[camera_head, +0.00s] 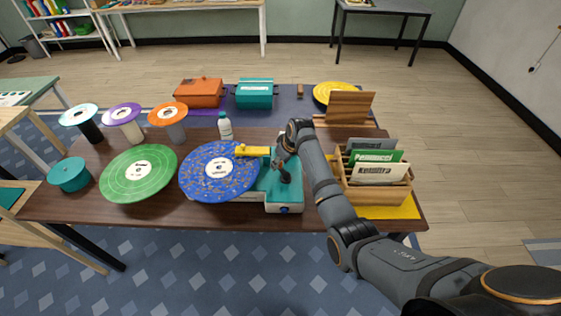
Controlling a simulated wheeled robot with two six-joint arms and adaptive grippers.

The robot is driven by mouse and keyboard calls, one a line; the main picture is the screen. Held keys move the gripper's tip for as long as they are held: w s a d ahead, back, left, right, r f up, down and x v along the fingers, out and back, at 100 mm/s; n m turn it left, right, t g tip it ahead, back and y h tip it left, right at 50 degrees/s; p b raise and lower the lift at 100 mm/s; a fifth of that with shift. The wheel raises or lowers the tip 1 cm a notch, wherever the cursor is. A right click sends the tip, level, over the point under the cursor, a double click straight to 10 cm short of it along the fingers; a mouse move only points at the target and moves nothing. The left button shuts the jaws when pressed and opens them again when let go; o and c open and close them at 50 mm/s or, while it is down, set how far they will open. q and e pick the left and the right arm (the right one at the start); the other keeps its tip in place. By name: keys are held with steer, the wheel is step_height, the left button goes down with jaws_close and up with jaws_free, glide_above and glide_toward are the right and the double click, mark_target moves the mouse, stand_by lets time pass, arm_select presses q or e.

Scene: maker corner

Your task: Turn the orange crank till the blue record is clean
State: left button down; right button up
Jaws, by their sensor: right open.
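The blue record (213,187) lies flat on the left side of a teal and white machine (268,196). It has a white label and is covered with many light brown specks. A yellow bar (250,151) reaches over its right edge. My right gripper (284,174) is open and points down over the teal top of the machine, right of the record. I cannot make out the orange crank; my gripper and arm cover part of the machine. I cannot tell whether the gripper touches anything. My left gripper is not in view.
A green record (138,174) lies left of the blue one. A bottle (225,127) stands behind it. Three disc-topped stands, including an orange one (168,113), are at the back left. A wooden record crate (378,193) is right of my arm. The brown table (60,205) has bare room front left.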

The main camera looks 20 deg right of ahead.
jaws_close()
stand_by(0.3)
